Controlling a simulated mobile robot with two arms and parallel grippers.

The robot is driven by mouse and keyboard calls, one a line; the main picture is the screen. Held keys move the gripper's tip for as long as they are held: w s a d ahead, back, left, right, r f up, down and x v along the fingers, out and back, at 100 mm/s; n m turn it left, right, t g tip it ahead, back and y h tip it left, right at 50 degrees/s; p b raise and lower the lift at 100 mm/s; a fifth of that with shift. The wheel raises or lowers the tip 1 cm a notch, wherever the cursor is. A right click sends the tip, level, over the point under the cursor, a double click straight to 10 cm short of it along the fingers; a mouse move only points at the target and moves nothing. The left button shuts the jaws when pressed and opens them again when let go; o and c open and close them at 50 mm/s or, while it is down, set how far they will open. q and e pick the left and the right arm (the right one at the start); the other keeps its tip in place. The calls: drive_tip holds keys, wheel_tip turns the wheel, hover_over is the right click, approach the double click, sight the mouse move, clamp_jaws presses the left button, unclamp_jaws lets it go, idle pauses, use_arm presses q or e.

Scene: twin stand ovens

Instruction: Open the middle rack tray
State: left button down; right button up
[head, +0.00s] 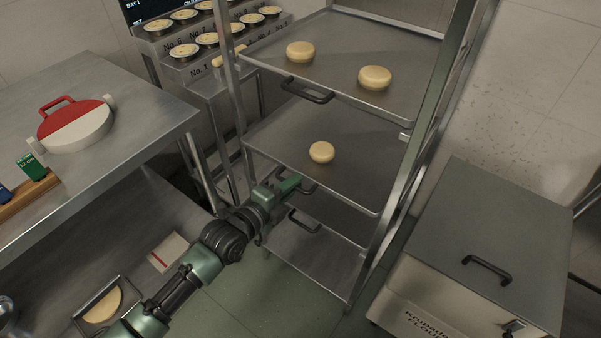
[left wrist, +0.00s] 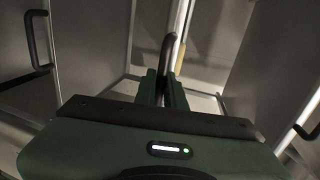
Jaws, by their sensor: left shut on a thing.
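The rack (head: 428,110) holds three metal trays, one above another. The middle tray (head: 357,172) carries one round pale piece (head: 321,152); it looks level and in the rack. Its dark handle (head: 308,188) is at the front edge and is partly hidden by my left gripper (head: 290,186). My left gripper is shut on this handle. In the left wrist view the handle (left wrist: 168,52) stands between the two green fingers (left wrist: 166,87). My right gripper is not in view.
The top tray (head: 335,72) has two round pieces and its own handle (head: 307,91). The bottom tray (head: 325,262) looks empty. A steel table (head: 120,90) is at left, a lidded steel box (head: 490,225) at right. Green floor (head: 260,300) is clear before the rack.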

use_arm(q)
drive_tip(key=f+p+v, duration=0.2)
drive_tip(key=p+v, duration=0.1)
drive_tip(key=v, duration=0.7)
drive_tip(key=f+p+v, duration=0.2)
drive_tip(key=p+v, duration=0.1)
drive_tip(key=v, duration=0.7)
drive_tip(key=shift+s+a, duration=0.2)
drive_tip(key=shift+s, duration=0.15)
drive_tip(key=shift+f, duration=0.15)
drive_tip(key=c, duration=1.5)
unclamp_jaws()
drive_tip(key=v, duration=0.7)
drive_tip(key=shift+s+a, duration=0.25)
drive_tip(key=shift+s, duration=0.05)
